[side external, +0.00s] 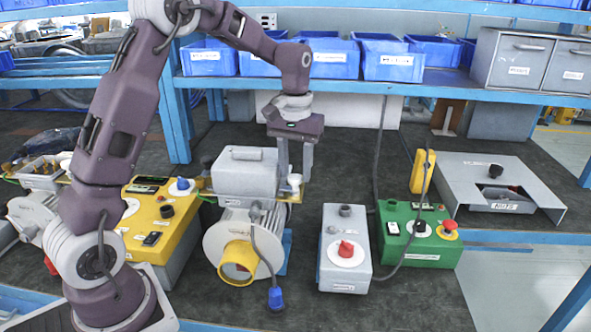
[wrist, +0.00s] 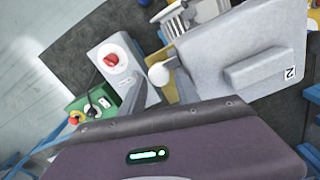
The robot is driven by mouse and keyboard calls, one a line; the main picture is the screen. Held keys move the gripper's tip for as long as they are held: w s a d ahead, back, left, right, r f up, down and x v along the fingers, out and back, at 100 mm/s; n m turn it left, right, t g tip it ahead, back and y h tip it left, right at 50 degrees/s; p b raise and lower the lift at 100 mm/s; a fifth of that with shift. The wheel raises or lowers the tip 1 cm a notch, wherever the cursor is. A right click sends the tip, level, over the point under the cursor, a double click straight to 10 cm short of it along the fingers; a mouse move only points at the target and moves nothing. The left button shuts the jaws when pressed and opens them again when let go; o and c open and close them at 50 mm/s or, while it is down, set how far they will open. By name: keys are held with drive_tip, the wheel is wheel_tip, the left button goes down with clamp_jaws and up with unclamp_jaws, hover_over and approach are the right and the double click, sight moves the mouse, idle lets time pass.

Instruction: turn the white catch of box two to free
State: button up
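Box two (side external: 245,172) is a closed grey box on top of the blower. In the wrist view its grey lid (wrist: 240,62) carries a label "2". The white catch (side external: 294,183) sticks out at the box's right end in the side view. In the wrist view the catch (wrist: 159,74) shows as a white round head with a short arm. My gripper (side external: 295,175) points down over the catch, its fingers apart. In the wrist view the grey fingers of my gripper (wrist: 158,90) stand on either side of the catch. I cannot tell whether they touch it.
The blower (side external: 222,242) has a yellow outlet. A grey box with a red knob (side external: 346,249) and a green control box (side external: 400,246) stand to the right. A yellow control box (side external: 150,222) stands left. A cable hangs behind my gripper. Blue bins (side external: 393,62) line the shelf above.

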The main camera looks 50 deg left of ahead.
drive_tip(key=shift+f, duration=0.3)
clamp_jaws()
drive_tip(key=m, duration=0.4)
drive_tip(key=shift+d+m, duration=0.1)
drive_tip(key=shift+m, duration=0.3)
drive_tip(key=m, duration=0.4)
drive_tip(key=shift+m, duration=0.3)
drive_tip(key=m, duration=0.4)
drive_tip(key=shift+d, duration=0.1)
drive_tip(key=shift+m, duration=2.2)
